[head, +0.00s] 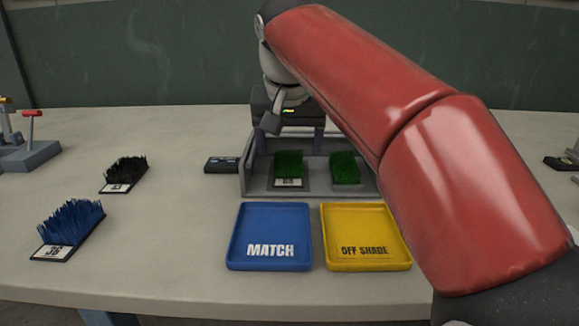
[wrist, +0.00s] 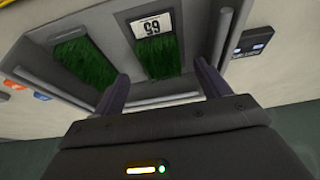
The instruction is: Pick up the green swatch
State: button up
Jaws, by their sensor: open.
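Two green swatches stand in a grey tray (head: 245,182). The left one (head: 289,165) has a white label at its front edge; the right one (head: 345,168) shows no label in the head view and is close to my red arm. In the wrist view the labelled swatch (wrist: 160,62), marked 65, is right of centre and the other green swatch (wrist: 85,62) is to the left. My gripper (wrist: 160,88) is open and empty, its fingers apart at the tray's back side.
A blue MATCH tray (head: 269,222) and a yellow OFF SHADE tray (head: 365,222) lie in front. A small black box (head: 221,164) sits left of the grey tray. A black swatch (head: 124,174) and a blue swatch (head: 70,225) lie left.

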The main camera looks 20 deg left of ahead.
aim_at(289, 159)
jog(key=x, duration=0.3)
jog(key=shift+w+f+b, duration=0.15)
jog(key=shift+f+b, duration=0.15)
jog(key=c, duration=1.1)
notch_tip(289, 159, up, 8)
jog(key=p, duration=0.3)
jog(key=shift+a, duration=0.1)
jog(key=shift+r, duration=1.05)
